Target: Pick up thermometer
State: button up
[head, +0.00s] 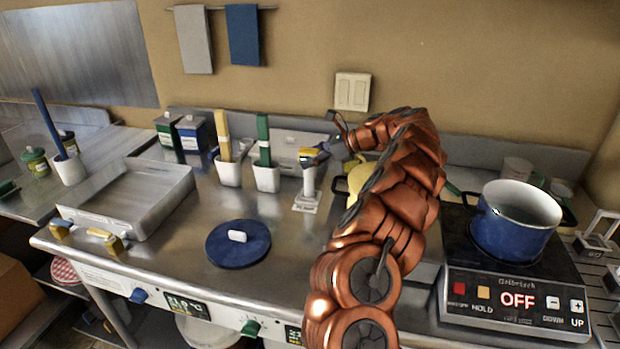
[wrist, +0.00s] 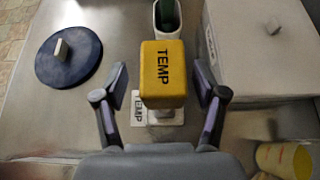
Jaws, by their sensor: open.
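The thermometer (wrist: 163,75) shows in the wrist view as a yellow block marked TEMP, on a pale stand with a TEMP label at its base. In the head view its yellow top (head: 307,155) is partly hidden by my gripper, above a white post. My gripper (wrist: 160,97) is open, with one finger on each side of the yellow block. Gaps show between the fingers and the block, so it is not gripped.
A blue round lid (head: 238,243) lies on the steel counter to the left. White holders (head: 267,179) with green and yellow handles stand behind. A blue pot (head: 515,218) sits on the cooker at right. A pale box (wrist: 262,50) stands close by.

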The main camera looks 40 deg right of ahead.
jog(key=shift+w+a+f, duration=0.15)
jog(key=shift+w, duration=0.1)
grip_shut()
dwell(0.4)
